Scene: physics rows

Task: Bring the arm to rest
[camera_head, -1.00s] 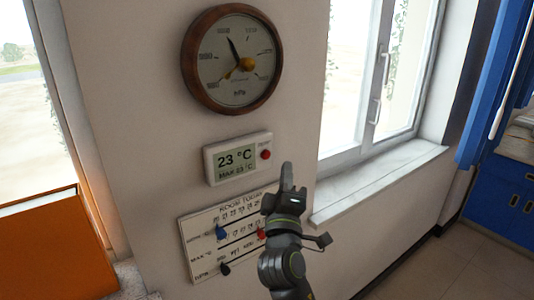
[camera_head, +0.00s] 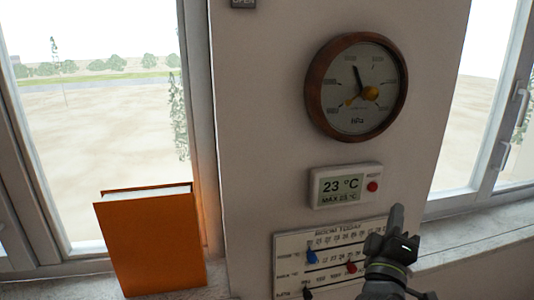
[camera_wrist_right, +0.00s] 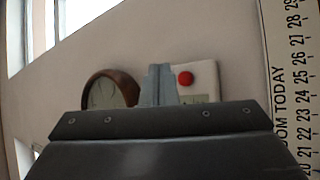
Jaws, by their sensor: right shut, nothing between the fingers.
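My right gripper (camera_head: 396,217) is shut and empty. In the head view it stands at the lower right, in front of the wall, just below and right of the digital thermometer (camera_head: 345,186). The thermometer reads 23 °C and has a red button (camera_head: 372,186). In the right wrist view the shut fingers (camera_wrist_right: 159,84) point up, with the red button (camera_wrist_right: 185,78) just right of them in the picture. My left gripper is not in view.
A round wooden-framed hPa dial (camera_head: 357,87) hangs above the thermometer. A "ROOM TODAY" board (camera_head: 330,262) with blue, red and black sliders hangs below, partly behind my right arm. An orange book (camera_head: 152,243) stands on the left sill. Windows flank the wall.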

